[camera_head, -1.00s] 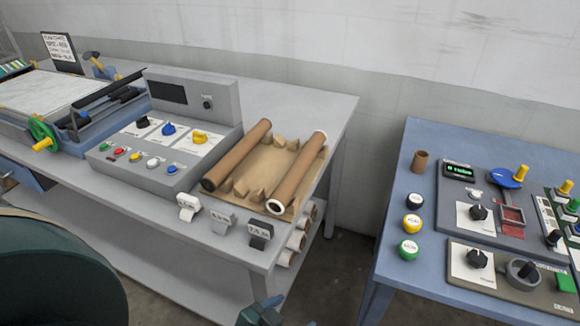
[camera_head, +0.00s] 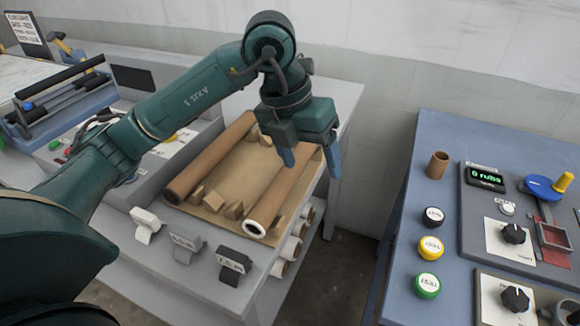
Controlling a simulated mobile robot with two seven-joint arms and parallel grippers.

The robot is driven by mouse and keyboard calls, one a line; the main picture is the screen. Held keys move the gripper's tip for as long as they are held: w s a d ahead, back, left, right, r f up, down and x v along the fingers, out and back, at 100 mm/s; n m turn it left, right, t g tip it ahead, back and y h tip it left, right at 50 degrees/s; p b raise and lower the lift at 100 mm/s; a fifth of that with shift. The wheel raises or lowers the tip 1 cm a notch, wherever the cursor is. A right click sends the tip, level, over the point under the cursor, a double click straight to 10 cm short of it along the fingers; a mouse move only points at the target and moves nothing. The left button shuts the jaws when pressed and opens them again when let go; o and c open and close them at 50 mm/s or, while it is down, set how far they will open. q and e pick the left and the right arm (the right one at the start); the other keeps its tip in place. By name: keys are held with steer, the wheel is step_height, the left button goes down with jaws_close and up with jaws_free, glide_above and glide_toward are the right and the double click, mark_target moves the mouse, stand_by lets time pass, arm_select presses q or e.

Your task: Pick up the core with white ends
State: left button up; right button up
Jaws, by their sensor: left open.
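The core with white ends (camera_head: 275,199) is a brown tube lying on the right side of a cardboard cradle (camera_head: 238,170); its near end shows a white ring. The other core (camera_head: 211,157), a brown tube without a visible white end, lies on the left side of the cradle. My left gripper (camera_head: 310,160) is open above the far half of the white-ended core, fingers pointing down. One blue finger overlaps the core in the picture; whether it touches cannot be told. The core's far end is hidden behind the gripper. My right gripper is not in view.
Three label stands, including a dark one (camera_head: 232,263), line the grey table's front edge. A grey control box (camera_head: 68,160) stands left, partly behind my left arm. More rolls (camera_head: 291,248) lie on a lower shelf. A blue table (camera_head: 400,215) with buttons stands right, across a gap.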

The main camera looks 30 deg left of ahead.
mark_target(290, 173)
arm_select(q)
steer(key=w+a+r+n+t+y, duration=0.1)
steer(key=w+a+r+n+y, duration=0.15)
steer(key=a, duration=0.35)
steer(key=shift+m+y, duration=0.35)
steer(key=x, duration=0.7)
steer(key=shift+b, duration=0.3)
steer(key=shift+p+x, duration=0.35)
steer(key=shift+x, duration=2.5)
steer(key=shift+c, duration=0.5)
steer(key=c, duration=1)
